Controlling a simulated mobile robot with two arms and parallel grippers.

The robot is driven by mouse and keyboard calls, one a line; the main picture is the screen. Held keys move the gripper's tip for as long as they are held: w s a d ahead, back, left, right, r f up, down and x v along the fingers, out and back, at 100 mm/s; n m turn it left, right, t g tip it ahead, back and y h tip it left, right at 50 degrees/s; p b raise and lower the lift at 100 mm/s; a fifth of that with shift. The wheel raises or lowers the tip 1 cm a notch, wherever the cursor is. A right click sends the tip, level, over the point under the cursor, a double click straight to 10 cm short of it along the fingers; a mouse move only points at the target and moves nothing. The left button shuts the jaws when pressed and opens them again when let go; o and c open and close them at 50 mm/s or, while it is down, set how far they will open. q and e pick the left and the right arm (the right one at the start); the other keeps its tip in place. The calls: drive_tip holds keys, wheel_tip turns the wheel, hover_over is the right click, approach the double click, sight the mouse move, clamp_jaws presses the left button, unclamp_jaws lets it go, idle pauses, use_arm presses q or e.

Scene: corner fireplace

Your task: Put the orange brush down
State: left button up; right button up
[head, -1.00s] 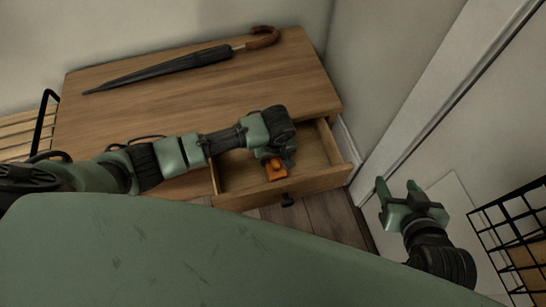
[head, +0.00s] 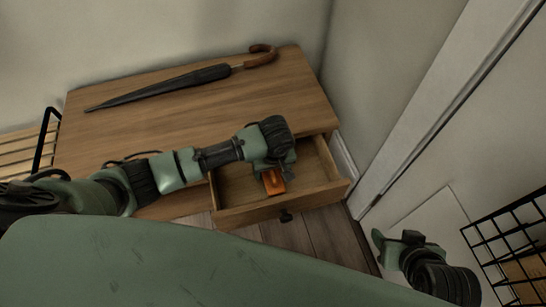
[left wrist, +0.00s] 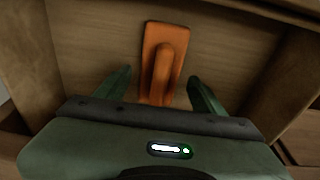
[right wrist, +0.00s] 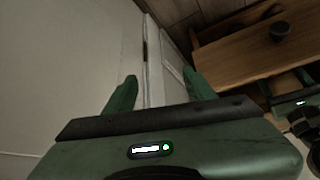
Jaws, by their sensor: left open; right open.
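The orange brush (head: 273,182) lies in the open drawer (head: 232,213) of the wooden table. In the left wrist view the brush (left wrist: 165,50) rests on the drawer floor, and its handle lies between the spread fingers of my left gripper (left wrist: 160,88). Neither finger touches it there. In the head view my left gripper (head: 280,165) is over the drawer and partly hides the brush. My right gripper (head: 376,243) is open and empty, off to the right of the table; its spread fingers show in the right wrist view (right wrist: 160,92).
A black umbrella (head: 170,86) with a curved brown handle lies on the table top (head: 120,125). A black wire basket (head: 510,240) is at the far right, near my right arm. The drawer walls stand close around my left gripper. Wooden floor (head: 325,232) shows in front of the drawer.

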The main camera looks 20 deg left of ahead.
sight(272, 171)
use_arm(q)
drive_tip(key=r, duration=0.2)
drive_tip(key=r+p, duration=0.1)
drive_tip(key=r, duration=0.1)
drive_tip(key=shift+s+d, duration=0.15)
drive_tip(key=shift+d, duration=0.05)
drive_tip(key=r, duration=0.1)
drive_tip(key=r+p, duration=0.1)
drive_tip(key=r, duration=0.1)
drive_tip(key=shift+s+d+r+p, duration=0.15)
drive_tip(key=shift+s+r+p, duration=0.15)
drive_tip(key=shift+r+p, duration=0.1)
drive_tip(key=shift+r, duration=0.35)
use_arm(e)
drive_tip(key=s+g, duration=0.1)
drive_tip(key=s, duration=0.1)
drive_tip(key=s+d+g, duration=0.1)
drive_tip(key=s+g, duration=0.1)
drive_tip(key=s, duration=0.1)
drive_tip(key=shift+s+d+h, duration=0.35)
drive_tip(key=shift+h, duration=0.05)
